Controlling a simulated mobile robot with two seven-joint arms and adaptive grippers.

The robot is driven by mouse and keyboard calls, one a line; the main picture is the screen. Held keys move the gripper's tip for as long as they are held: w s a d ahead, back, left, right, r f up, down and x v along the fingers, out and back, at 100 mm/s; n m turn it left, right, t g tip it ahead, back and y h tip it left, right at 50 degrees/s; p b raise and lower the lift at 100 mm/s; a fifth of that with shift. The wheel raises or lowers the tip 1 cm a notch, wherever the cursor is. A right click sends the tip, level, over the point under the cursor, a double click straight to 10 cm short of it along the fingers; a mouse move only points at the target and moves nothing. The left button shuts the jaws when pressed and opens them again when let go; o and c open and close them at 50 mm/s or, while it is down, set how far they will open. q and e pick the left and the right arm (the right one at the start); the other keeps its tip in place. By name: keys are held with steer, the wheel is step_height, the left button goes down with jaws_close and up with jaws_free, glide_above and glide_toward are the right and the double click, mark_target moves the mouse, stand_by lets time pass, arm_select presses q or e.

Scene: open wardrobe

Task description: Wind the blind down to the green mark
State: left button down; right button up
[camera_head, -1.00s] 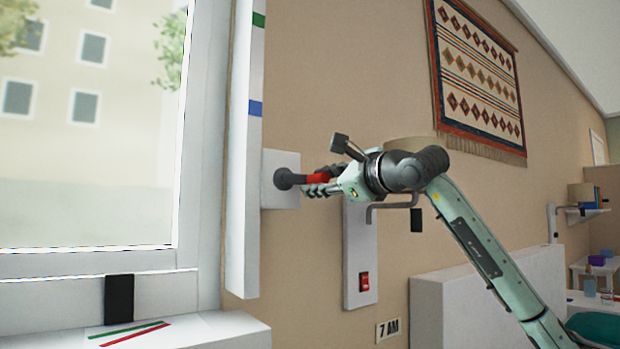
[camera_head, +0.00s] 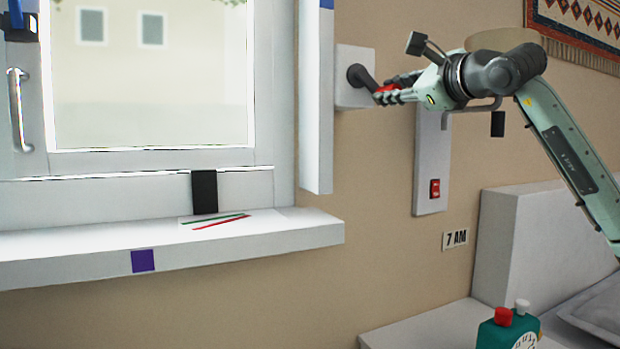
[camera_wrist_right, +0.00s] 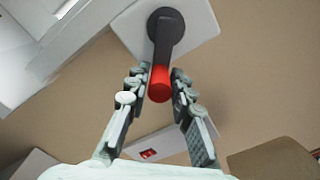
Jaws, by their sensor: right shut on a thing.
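The crank has a dark grey hub and arm (camera_head: 360,77) on a white wall plate (camera_head: 351,95), right of the window, and a red grip (camera_head: 388,89). My right gripper (camera_head: 385,92) is at the red grip, its fingers closed on it. In the right wrist view the red grip (camera_wrist_right: 160,84) sits between the two fingers (camera_wrist_right: 160,90), below the crank hub. A white upright strip (camera_head: 317,110) beside the window carries a blue mark (camera_head: 327,4) at the picture's top edge. The green mark and the blind's lower edge are not in view now. My left gripper is not in view.
A white panel with a red switch (camera_head: 435,188) is just below my right wrist. The sill (camera_head: 270,232) bears a card with green and red lines (camera_head: 218,221). The wall below the crank is clear.

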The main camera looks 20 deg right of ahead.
steer(key=shift+d, duration=0.15)
steer(key=shift+s+a+f+b, duration=0.1)
steer(key=shift+a+f+b, duration=0.45)
steer(key=shift+a+f, duration=0.15)
steer(key=shift+a, duration=0.2)
steer(key=shift+r, duration=0.1)
steer(key=shift+s+a+f, duration=0.1)
steer(key=shift+a+f, duration=0.1)
steer(key=shift+a, duration=0.9)
